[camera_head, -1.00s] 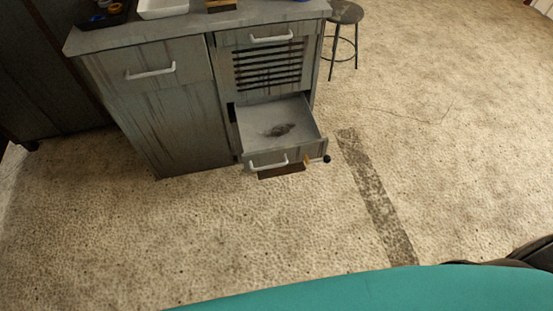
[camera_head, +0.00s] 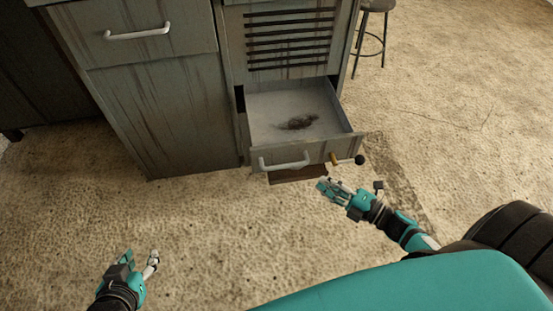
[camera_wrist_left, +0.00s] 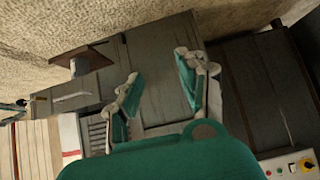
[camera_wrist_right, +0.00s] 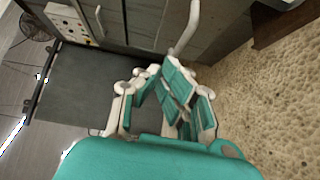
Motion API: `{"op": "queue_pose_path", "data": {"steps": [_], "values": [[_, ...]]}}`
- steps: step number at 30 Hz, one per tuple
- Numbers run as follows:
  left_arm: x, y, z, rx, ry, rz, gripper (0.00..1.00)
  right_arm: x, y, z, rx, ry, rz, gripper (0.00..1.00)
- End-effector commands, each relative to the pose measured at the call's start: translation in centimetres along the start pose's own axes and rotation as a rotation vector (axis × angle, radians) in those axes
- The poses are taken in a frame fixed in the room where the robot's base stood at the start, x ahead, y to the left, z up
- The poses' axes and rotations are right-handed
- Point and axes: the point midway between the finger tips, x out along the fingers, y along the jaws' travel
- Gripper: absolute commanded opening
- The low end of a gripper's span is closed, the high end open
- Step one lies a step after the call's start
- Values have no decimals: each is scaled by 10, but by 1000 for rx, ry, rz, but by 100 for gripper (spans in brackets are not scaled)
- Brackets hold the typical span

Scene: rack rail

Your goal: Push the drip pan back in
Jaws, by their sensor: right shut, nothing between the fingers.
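The drip pan (camera_head: 325,152) is a grey drawer below the slatted grille of a worn grey cabinet (camera_head: 190,115). It stands pulled out, with a white inside, a dark dirty patch (camera_head: 298,122) in it and a white handle (camera_head: 285,162) on its front. My right gripper (camera_head: 322,187) is shut and empty, just in front of and below the pan's front in the head view, apart from it. It also shows shut in the right wrist view (camera_wrist_right: 178,88). My left gripper (camera_head: 140,258) is open and empty, low at the left, well away from the pan.
A small wooden peg and black knob (camera_head: 359,160) stick out at the pan's front right. A brown piece (camera_head: 298,174) shows below the pan. A stool (camera_head: 371,30) stands right of the cabinet. The floor in front is clear.

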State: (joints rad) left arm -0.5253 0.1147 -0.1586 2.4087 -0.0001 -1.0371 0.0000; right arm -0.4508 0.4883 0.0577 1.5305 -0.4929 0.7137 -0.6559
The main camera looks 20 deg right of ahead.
Motion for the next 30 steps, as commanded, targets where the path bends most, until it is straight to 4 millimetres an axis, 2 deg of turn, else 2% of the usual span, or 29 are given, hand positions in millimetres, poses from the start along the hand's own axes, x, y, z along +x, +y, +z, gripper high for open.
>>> {"op": "queue_pose_path", "data": {"steps": [5, 8, 20, 24, 30], "values": [[-10, 0, -10, 0, 37, 0, 40, 6, 7, -6, -55, 43, 26, 0], [-9, 1, -17, 1, 72, 2, 40, 17, 8, -6, -55, 43, 28, 0], [-10, 10, -75, 3, 378, 21, 40, 100, 9, -9, -52, 40, 28, 0], [-16, 13, -98, 3, 509, 29, 40, 116, 9, 4, -53, 39, 24, 0], [-26, 16, -119, 1, 631, 37, 40, 128, 10, 15, -52, 39, 23, 0]]}}
